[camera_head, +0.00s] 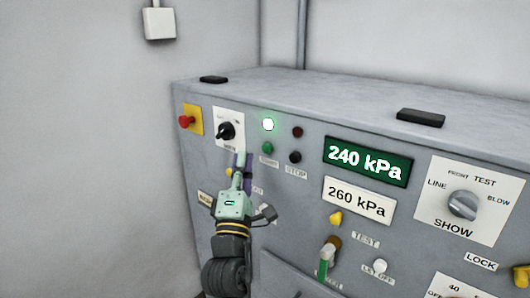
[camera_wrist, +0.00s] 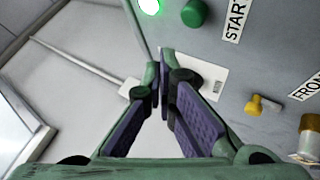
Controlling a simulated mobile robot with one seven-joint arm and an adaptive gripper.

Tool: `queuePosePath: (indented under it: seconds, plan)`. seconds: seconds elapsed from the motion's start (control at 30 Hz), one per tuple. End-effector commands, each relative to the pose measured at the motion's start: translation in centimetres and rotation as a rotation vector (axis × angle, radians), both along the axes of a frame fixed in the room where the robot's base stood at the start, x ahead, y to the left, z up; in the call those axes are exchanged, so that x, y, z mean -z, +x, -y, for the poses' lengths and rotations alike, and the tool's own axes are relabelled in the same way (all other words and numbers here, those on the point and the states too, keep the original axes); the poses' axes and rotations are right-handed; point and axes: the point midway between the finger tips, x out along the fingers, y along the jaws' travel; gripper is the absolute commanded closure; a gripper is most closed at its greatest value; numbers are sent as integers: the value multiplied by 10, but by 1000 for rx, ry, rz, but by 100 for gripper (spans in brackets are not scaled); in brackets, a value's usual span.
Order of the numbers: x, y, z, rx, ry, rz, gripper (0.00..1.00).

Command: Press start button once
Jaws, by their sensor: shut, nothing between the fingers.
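The green start button (camera_head: 267,148) sits on the grey panel below a lit green lamp (camera_head: 268,125), with a START label beneath it. In the wrist view the start button (camera_wrist: 194,13) is at the top, beside its START label (camera_wrist: 235,18) and the lit lamp (camera_wrist: 149,6). My gripper (camera_head: 242,160) is shut and empty, to the left of and slightly below the start button in the head view. In the wrist view its fingertips (camera_wrist: 165,80) are near the black selector knob (camera_wrist: 186,76) and partly cover its plate; whether they touch cannot be told.
A black stop button (camera_head: 295,157) and a dark red lamp (camera_head: 297,132) are right of start. A red knob on yellow (camera_head: 187,122) is far left. Displays read 240 kPa (camera_head: 366,162) and 260 kPa (camera_head: 357,199). A SHOW selector (camera_head: 463,204) is at right.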

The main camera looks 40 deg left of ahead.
Motion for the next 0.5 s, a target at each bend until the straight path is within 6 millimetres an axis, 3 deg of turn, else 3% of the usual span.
queuePosePath:
  seconds: [0.2,0.5]
  plan:
    - [0,-19,-2,-3,1,0,100]
    - [0,-21,-2,-1,1,0,100]
